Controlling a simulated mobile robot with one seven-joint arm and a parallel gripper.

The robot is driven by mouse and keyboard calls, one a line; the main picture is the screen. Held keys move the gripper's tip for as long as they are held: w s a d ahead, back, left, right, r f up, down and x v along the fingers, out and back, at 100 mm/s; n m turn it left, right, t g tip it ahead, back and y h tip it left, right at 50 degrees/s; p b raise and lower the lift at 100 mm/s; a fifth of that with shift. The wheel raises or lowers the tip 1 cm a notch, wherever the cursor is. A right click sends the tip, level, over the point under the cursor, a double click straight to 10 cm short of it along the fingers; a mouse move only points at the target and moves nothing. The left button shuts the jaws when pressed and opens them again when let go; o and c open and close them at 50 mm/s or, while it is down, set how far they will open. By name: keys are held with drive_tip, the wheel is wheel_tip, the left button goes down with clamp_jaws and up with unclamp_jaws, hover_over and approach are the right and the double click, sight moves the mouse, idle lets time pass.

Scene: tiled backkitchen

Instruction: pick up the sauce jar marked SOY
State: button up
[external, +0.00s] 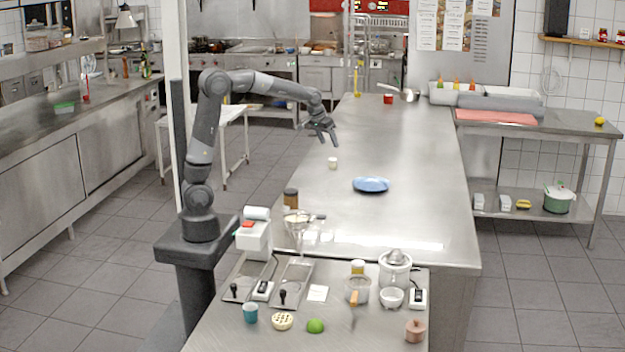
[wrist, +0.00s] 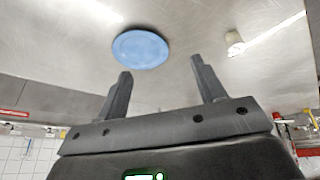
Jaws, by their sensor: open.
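No SOY marking is readable in either view, so I cannot tell which container is the soy jar. A small whitish jar or cup (external: 333,163) stands on the long steel counter, just below my gripper (external: 324,136) in the external view. It also shows in the wrist view (wrist: 234,43), beyond the right finger. A brown-topped jar (external: 291,198) stands nearer, at the counter's left edge. A yellow-lidded jar (external: 358,267) stands on the front table. My gripper, also in the wrist view (wrist: 160,66), is open, empty and above the counter, touching nothing.
A blue plate (external: 371,185) lies on the counter, right of the whitish jar. A funnel stand (external: 298,223), a white dispenser (external: 254,238) and a juicer (external: 395,268) crowd the near end. A red can (external: 388,99) stands far back. The counter's middle is mostly clear.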

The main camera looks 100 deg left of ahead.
drive_tip(key=a+f+n, duration=0.2)
drive_tip(key=a+f, duration=0.2)
drive_tip(key=a, duration=0.6)
drive_tip(key=n+g+y, duration=0.1)
drive_tip(key=n+g, duration=0.1)
approach(332, 159)
drive_tip(key=x, duration=0.6)
drive_tip(key=shift+d+f, duration=0.1)
drive_tip(key=x, duration=0.5)
drive_tip(key=shift+d+f, duration=0.1)
drive_tip(key=shift+c, duration=0.4)
drive_tip(key=c, duration=1)
